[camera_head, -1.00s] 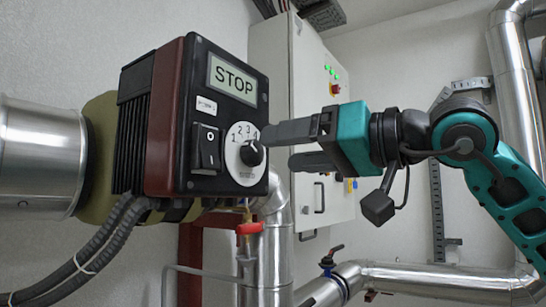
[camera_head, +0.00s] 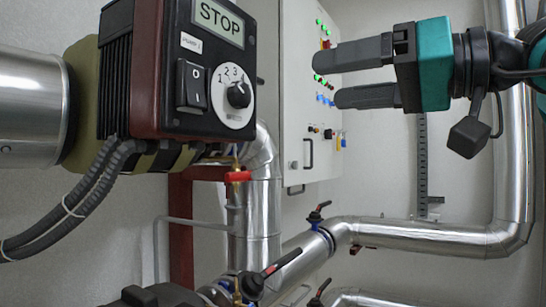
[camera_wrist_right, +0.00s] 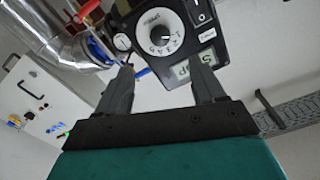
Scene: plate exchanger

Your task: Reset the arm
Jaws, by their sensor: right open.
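My right gripper (camera_head: 338,75) comes in from the right in the head view. Its two dark fingers are apart and empty, pointing left. They are to the right of the pump control box (camera_head: 190,70) and clear of it. The box has a STOP display (camera_head: 219,19), a black rocker switch (camera_head: 192,86) and a black rotary knob (camera_head: 239,94) on a white numbered dial. In the right wrist view, the open fingers (camera_wrist_right: 164,82) show with the dial (camera_wrist_right: 160,33) beyond them. My left gripper is not in view.
A white control cabinet (camera_head: 300,150) with lights and buttons stands behind the gripper. Silver pipes (camera_head: 430,237) with valves run below. A red valve handle (camera_head: 237,176) sits under the box.

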